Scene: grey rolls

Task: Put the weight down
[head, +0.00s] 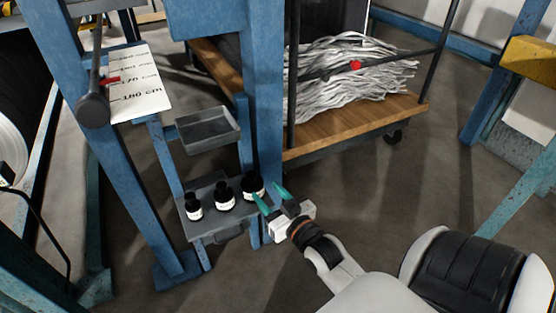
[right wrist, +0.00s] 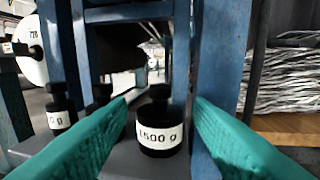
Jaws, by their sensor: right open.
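Three black weights with white labels stand upright on a small grey shelf (head: 215,232) on the blue frame: a left one (head: 193,206), a middle one (head: 225,194) and a right one (head: 253,186). My right gripper (head: 269,194) is open and empty, with its green fingers pointing at the right weight. In the right wrist view, a weight labelled "1500 g" (right wrist: 160,138) stands on the shelf, framed between the two spread fingers (right wrist: 166,99). I cannot tell whether a finger touches it. Another weight (right wrist: 61,112) stands at the left there. My left gripper is out of view.
An empty grey tray (head: 207,131) is fixed above the shelf. A white scale board (head: 150,100) with a red pointer stands upper left. Blue posts (head: 268,110) rise behind the weights. A wooden-decked cart (head: 350,130) carries grey strands. Floor to the right is clear.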

